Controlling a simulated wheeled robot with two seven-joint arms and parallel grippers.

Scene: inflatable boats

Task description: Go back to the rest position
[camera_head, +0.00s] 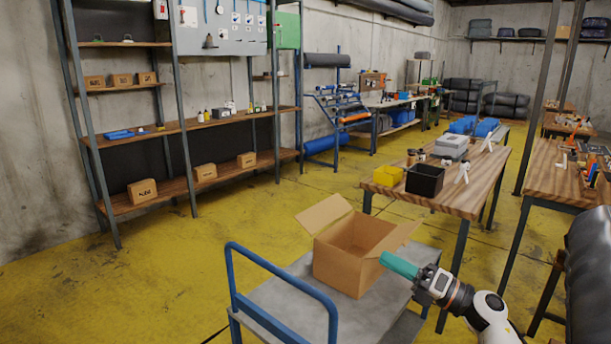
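My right gripper (418,277) comes in from the lower right, over the right side of a grey cart (285,283). A teal, rounded, elongated piece extends from its front towards the upper left, with its tip close to the right side of an open cardboard box (345,268). I cannot tell whether this piece is held or part of the gripper, and no separate fingers can be made out. The box stands on the cart with its flaps spread; its visible inside looks empty, but its bottom is hidden. My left gripper is not in view.
The cart has a blue handle (282,287). Behind it stands a wooden table (455,197) with a yellow bin (388,175) and a black bin (424,180). Shelves (190,125) line the left wall. A dark rolled shape (588,270) is at the right edge. The yellow floor at left is clear.

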